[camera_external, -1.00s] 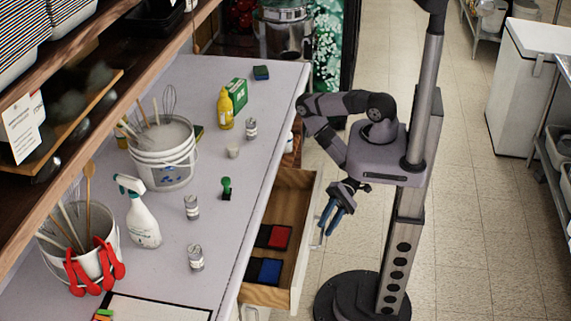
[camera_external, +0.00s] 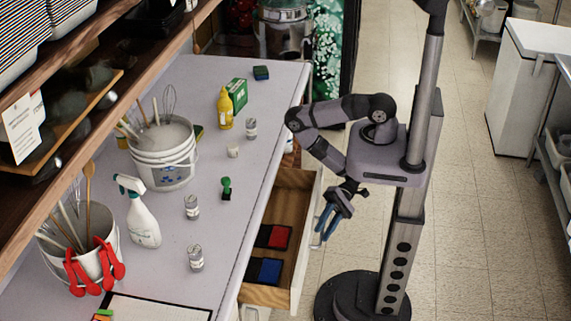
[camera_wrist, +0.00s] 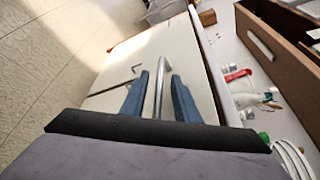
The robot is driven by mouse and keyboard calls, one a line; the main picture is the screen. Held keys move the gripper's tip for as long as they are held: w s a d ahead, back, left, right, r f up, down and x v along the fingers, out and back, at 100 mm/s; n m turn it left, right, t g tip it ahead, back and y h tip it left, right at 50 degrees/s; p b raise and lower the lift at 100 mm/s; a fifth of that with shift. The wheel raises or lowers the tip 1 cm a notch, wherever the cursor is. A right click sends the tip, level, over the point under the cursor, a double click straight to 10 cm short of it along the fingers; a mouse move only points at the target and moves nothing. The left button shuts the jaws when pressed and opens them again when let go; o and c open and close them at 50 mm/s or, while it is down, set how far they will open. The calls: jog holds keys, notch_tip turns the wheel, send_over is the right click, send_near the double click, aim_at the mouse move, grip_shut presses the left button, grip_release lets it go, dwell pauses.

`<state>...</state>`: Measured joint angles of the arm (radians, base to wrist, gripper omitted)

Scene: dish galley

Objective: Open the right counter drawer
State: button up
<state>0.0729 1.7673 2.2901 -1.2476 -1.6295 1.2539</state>
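A wooden counter drawer (camera_external: 292,196) stands pulled out from under the counter in the external view, with red and blue items inside. Its pale front faces my arm, and a metal handle (camera_external: 317,242) shows on it. My gripper (camera_external: 325,226), with blue fingers, points down at this front. In the wrist view, a metal bar handle (camera_wrist: 162,78) lies between the two fingers of my gripper (camera_wrist: 158,90). The fingers are apart, with gaps visible beside the bar. Whether either finger touches it is hard to tell.
The counter top (camera_external: 215,245) holds a spray bottle (camera_external: 142,215), a white bucket (camera_external: 163,155), a yellow bottle (camera_external: 225,108) and several small jars. The floor (camera_external: 480,250) right of my base is clear. More handles (camera_wrist: 117,87) show on pale fronts in the wrist view.

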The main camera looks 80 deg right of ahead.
grip_shut()
jog(key=s, duration=0.4)
jog(key=shift+s+b, duration=0.1)
jog(key=shift+b, duration=0.2)
grip_release()
notch_tip(320, 180, up, 10)
jog(key=p, duration=0.8)
